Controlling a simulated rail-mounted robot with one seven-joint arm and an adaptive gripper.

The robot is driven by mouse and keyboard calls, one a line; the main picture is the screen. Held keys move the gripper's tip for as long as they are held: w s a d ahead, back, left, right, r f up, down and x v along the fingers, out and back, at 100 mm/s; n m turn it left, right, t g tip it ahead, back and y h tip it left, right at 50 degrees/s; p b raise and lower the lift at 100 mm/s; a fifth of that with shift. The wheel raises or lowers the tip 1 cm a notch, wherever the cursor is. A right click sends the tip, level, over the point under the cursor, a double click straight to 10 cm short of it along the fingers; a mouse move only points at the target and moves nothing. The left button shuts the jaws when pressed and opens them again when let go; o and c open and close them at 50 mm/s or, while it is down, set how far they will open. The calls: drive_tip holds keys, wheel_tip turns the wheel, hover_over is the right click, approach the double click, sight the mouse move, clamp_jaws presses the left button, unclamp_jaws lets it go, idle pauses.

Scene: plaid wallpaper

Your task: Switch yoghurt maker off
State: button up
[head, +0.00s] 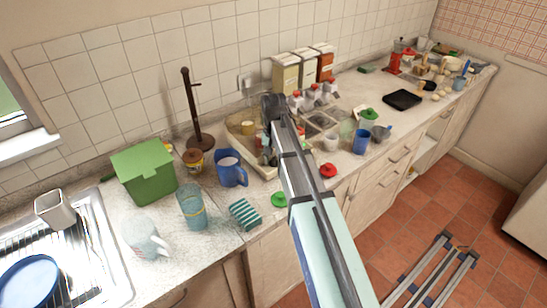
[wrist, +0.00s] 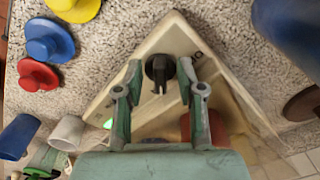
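The yoghurt maker (wrist: 128,78) is a cream-coloured, wedge-cornered appliance on the speckled counter. In the head view its pale body (head: 238,128) shows left of my arm and is partly hidden by it. In the wrist view a black knob (wrist: 159,68) stands on its front part, and a small green light (wrist: 108,124) glows to the left. My gripper (wrist: 159,69) is open, with one finger on each side of the knob. Whether either finger touches the knob cannot be told. My gripper is mostly hidden behind my arm in the head view.
A blue mug (head: 231,169), a green box (head: 145,172) and a striped sponge (head: 244,214) stand left of my arm. A red lid (head: 328,171) and green lid (head: 279,199) lie near the front edge. Canisters (head: 286,73) stand behind. Open counter is small here.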

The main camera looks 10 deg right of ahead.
clamp_jaws()
drive_tip(key=shift+n, duration=0.3)
drive_tip(key=n, duration=0.4)
drive_tip(key=shift+d, duration=0.15)
drive_tip(key=n, duration=0.4)
drive_tip(key=shift+d+n, duration=0.15)
drive_tip(key=shift+n, duration=0.25)
drive_tip(key=n, duration=0.4)
drive_tip(key=shift+w+d+n, duration=0.1)
drive_tip(key=shift+w+n, duration=0.05)
drive_tip(key=shift+n, duration=0.15)
drive_tip(key=shift+w+n, duration=0.1)
drive_tip(key=shift+n, duration=1.8)
